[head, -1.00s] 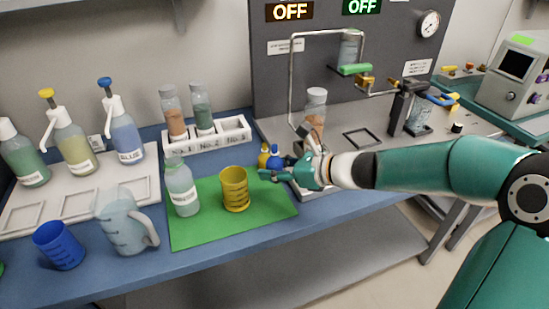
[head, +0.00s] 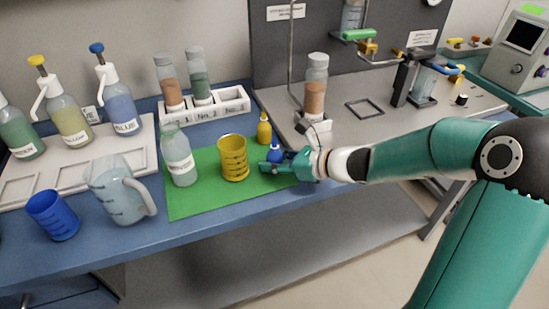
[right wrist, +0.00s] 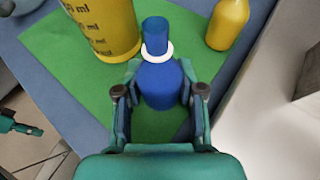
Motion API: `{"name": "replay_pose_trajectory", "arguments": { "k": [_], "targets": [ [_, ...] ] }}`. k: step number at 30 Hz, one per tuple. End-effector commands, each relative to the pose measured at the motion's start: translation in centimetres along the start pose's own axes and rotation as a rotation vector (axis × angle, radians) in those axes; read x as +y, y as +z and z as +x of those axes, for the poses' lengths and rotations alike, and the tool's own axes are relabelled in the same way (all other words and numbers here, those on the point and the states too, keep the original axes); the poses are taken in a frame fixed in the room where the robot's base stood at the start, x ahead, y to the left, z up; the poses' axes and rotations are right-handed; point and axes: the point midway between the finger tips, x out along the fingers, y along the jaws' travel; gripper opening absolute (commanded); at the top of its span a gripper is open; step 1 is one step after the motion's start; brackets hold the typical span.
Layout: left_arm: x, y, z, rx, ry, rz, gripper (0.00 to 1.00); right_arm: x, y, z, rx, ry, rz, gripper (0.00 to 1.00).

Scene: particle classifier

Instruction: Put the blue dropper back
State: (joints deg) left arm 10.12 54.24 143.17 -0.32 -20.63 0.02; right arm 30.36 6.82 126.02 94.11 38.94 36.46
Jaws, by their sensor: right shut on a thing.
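The blue dropper (head: 275,155) has a blue bulb top and a white collar. My right gripper (head: 271,167) is shut on its body over the right part of the green mat (head: 208,205). In the right wrist view the blue dropper (right wrist: 157,82) stands upright between the two fingers of the gripper (right wrist: 158,92). I cannot tell whether its base touches the mat. The yellow dropper (head: 264,130) stands behind it, apart from it. A teal part at the left edge of the right wrist view looks like my left gripper (right wrist: 36,131); its jaws are unclear.
A yellow measuring cup (head: 233,160) and a clear bottle (head: 179,162) stand on the mat, left of the gripper. A pitcher (head: 118,197) and a blue cup (head: 52,215) are farther left. A bottle rack (head: 222,109) is behind. The mat's front part is clear.

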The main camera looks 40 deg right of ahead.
Motion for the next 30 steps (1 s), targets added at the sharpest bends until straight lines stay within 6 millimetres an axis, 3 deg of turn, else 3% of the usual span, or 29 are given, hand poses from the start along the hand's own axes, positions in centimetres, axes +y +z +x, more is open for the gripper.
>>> {"name": "replay_pose_trajectory", "arguments": {
  "k": [5,6,10,22,26,30],
  "targets": [
    [-0.1,0.0,0.2,0.0,0.0,0.0,0.4,0.0,-0.1,0.1,0.0,0.0,-0.001,0.04],
    [-0.1,0.0,0.2,0.0,0.0,0.0,0.4,0.0,-0.2,0.1,0.0,0.0,-0.001,0.4],
    [-0.1,0.0,0.1,0.0,0.0,0.0,0.4,0.0,-0.1,0.0,0.0,0.0,-0.001,0.62],
    [0.1,0.0,-0.1,0.0,0.0,0.0,0.4,0.0,0.2,-0.2,0.0,-0.001,0.0,0.64],
    [0.1,0.0,-0.3,0.0,0.0,0.0,0.4,-0.1,0.2,-1.6,-0.001,-0.004,-0.001,0.64],
    [0.3,0.0,-0.8,0.0,0.0,0.0,0.4,-0.2,0.2,-4.2,-0.001,-0.008,-0.001,0.64]
  ]
}}
